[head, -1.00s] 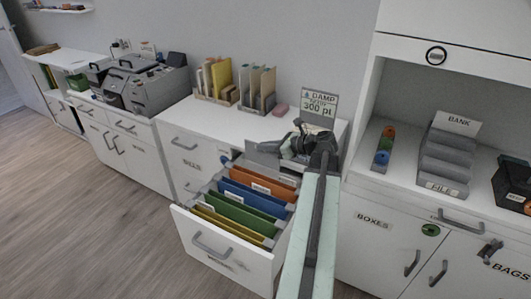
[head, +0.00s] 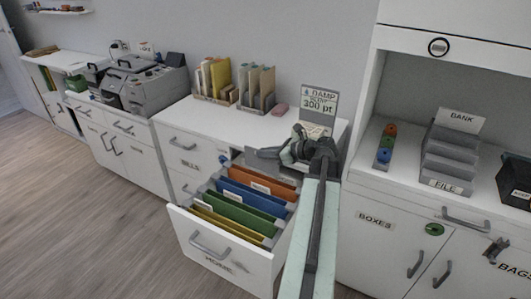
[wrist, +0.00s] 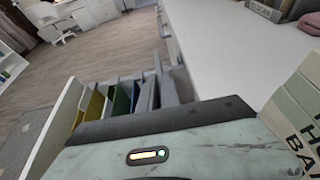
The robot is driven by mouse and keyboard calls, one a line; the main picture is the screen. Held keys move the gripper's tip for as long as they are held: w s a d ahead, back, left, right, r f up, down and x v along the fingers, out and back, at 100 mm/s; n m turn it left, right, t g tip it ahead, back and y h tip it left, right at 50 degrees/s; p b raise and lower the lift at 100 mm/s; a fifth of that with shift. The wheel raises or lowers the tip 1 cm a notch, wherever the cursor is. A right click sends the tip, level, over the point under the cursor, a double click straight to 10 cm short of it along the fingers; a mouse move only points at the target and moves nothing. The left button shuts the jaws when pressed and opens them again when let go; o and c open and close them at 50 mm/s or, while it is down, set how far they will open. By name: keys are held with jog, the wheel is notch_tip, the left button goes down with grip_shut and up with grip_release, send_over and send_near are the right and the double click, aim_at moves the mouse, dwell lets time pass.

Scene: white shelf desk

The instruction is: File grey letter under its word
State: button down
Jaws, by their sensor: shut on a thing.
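My gripper (head: 284,153) is shut on a flat grey piece, seemingly the grey letter (head: 262,160), above the back end of an open drawer. The letter sticks out to the left of the jaws, behind the orange folder. The drawer (head: 215,250) has a front label that seems to read HOME. It holds an orange folder (head: 268,178), a blue folder (head: 245,198), a green folder (head: 238,215) and a yellow folder (head: 226,225), with small white tabs too small to read. In the wrist view the folders show beyond a dark grey bar; the jaws' grip is hidden there.
Upright sorters (head: 257,88) and a pink block (head: 280,109) are nearby. At right, a grey BANK/FILE tray (head: 448,165) stands on a shelf. Floor at left is clear.

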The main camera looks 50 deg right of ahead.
aim_at(265, 165)
jog(key=shift+f+b, duration=2.95)
jog(key=shift+f, duration=0.2)
jog(key=c, duration=1.5)
grip_release()
jog(key=p+v, duration=0.3)
jog(key=v, duration=0.4)
jog(key=shift+s+r, duration=0.25)
jog(key=shift+s, duration=0.1)
jog(key=shift+d, duration=0.1)
